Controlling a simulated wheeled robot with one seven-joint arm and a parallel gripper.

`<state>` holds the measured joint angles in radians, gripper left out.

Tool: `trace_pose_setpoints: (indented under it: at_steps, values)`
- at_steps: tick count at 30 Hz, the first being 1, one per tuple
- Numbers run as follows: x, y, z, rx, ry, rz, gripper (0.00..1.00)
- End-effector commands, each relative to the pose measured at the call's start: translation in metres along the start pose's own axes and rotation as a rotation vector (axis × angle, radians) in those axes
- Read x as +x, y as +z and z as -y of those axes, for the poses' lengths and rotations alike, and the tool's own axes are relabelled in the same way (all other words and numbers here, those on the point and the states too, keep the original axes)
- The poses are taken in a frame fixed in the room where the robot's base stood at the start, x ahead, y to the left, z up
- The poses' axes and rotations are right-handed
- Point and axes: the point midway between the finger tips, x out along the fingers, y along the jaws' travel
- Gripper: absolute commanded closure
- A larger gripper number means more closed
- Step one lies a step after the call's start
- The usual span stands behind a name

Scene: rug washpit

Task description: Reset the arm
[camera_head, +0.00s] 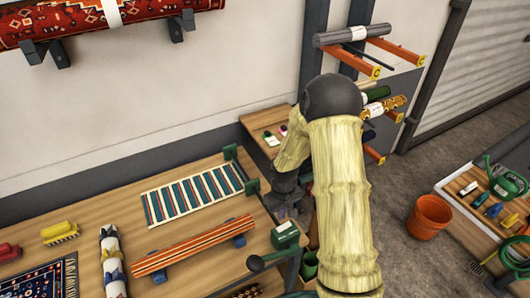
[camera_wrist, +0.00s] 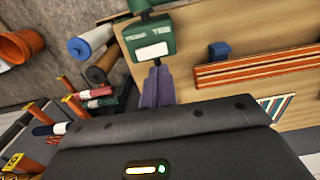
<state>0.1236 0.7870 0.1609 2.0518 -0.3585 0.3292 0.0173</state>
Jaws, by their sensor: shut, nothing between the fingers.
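My arm, in pale wood-like covering with a dark round joint, rises in the middle of the head view. My gripper (camera_head: 287,205) hangs at the right end of the worktable (camera_head: 190,180), partly hidden by the arm. In the wrist view my gripper (camera_wrist: 157,88) shows two narrow greyish-purple fingers side by side, shut with nothing between them. A green box with a pale label (camera_head: 285,236) stands near the fingers at the table's corner; it also shows just beyond them in the wrist view (camera_wrist: 153,48).
A striped rug (camera_head: 192,197) and an orange striped roll (camera_head: 193,246) lie on the worktable. A wall rack (camera_head: 345,60) with orange arms holds rolls behind my arm. An orange bucket (camera_head: 428,216) stands on the floor at right, beside a low wooden bench (camera_head: 462,208) with tools.

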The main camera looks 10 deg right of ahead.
Motion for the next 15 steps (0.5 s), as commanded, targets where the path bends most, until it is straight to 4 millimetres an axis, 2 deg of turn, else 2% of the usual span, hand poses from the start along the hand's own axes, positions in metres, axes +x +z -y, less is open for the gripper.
trace_pose_setpoints:
  at_steps: [5, 8, 15]
  values:
    - [-0.003, 0.001, 0.000, 0.003, 0.003, -0.003, 1.00]
    - [-0.013, 0.004, 0.001, 0.014, 0.011, -0.013, 1.00]
    - [-0.059, 0.032, 0.007, 0.087, 0.044, -0.066, 1.00]
